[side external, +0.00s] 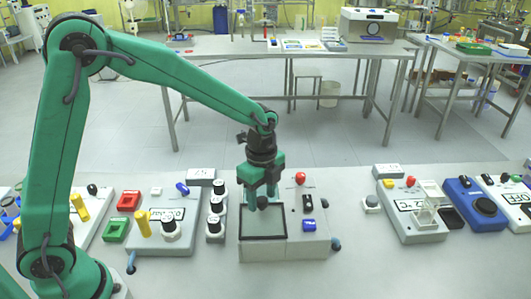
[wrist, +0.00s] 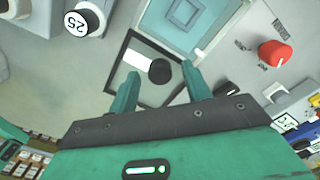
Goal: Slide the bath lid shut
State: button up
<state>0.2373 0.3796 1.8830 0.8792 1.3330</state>
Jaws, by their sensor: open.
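The bath lid (wrist: 124,78) is a flat panel with a dark frame and a round black knob (wrist: 159,71). In the wrist view it lies beside the pale blue bath opening (wrist: 213,17), which is largely uncovered. In the side view the dark-framed lid (side external: 263,238) is at the front left of the grey bath unit (side external: 310,245). My gripper (side external: 262,198) points down over the lid. In the wrist view my gripper (wrist: 161,74) is open, with a finger on either side of the knob. I cannot tell whether either finger touches it. In the side view, my gripper hides part of the bath.
The unit bears a red knob (side external: 300,177), also seen in the wrist view (wrist: 275,54), and a blue switch (side external: 308,225). Several black-and-white knobs (side external: 217,207) stand close at left.

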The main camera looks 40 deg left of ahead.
jog(key=shift+f, duration=0.15)
jog(key=shift+c, duration=0.4)
grip_shut()
jog(key=w+a, duration=0.8)
jog(key=shift+o, duration=0.3)
grip_release()
jog(key=shift+d, duration=0.1)
jog(key=shift+s, duration=0.1)
